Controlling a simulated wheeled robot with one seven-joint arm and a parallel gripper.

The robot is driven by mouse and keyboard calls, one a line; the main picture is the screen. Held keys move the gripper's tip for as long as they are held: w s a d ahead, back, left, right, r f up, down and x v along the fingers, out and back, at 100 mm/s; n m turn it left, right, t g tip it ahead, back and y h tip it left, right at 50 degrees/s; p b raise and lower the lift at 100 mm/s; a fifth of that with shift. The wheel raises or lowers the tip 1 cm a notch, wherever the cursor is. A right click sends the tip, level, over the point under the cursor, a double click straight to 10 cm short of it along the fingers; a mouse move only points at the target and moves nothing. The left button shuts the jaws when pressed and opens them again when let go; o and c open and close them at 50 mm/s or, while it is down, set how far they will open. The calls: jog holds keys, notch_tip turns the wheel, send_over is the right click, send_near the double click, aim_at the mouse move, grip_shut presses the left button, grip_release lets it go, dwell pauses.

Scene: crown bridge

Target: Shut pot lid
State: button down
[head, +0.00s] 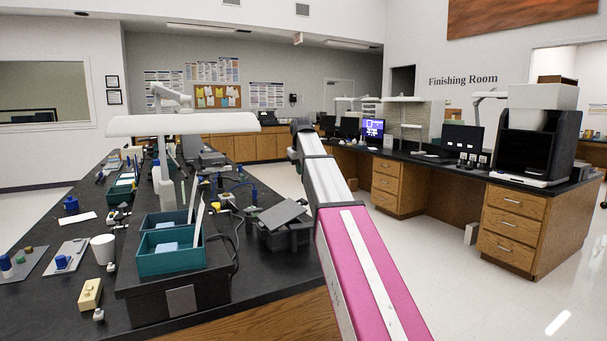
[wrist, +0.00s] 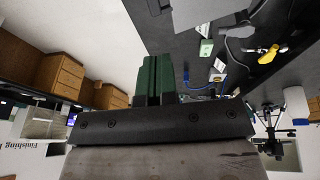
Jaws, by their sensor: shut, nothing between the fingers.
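A dark grey box-like pot (head: 285,238) stands on the black bench near its right edge in the head view. Its flat grey lid (head: 284,214) is raised and tilted, not lying flat on it. My gripper shows in the wrist view as two dark green fingers (wrist: 156,80), pressed together with nothing between them. The fingers touch nothing that I can see. In the head view my pink and white arm reaches past the right of the pot, and I cannot make out the fingers there. A light grey flat piece (wrist: 200,12) at the wrist view's top may be the lid; I cannot tell.
Teal containers (head: 171,262) on a black base stand just left of the pot. A white cup (head: 103,248), a yellow block (head: 89,294) and cables are on the bench (head: 50,310). A white lamp (head: 185,124) overhangs it. Open floor (head: 480,300) lies to the right.

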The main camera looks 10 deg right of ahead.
send_near(303, 200)
jog(key=x, duration=0.5)
jog(key=shift+w+a, duration=0.15)
jog(key=shift+w, duration=0.05)
jog(key=shift+w+f, duration=0.1)
jog(key=shift+f, duration=0.6)
notch_tip(303, 200, down, 8)
jog(key=d+y, duration=0.2)
jog(key=d, duration=0.1)
jog(key=shift+w+r+g+y, duration=0.2)
jog(key=shift+w+g+y, duration=0.2)
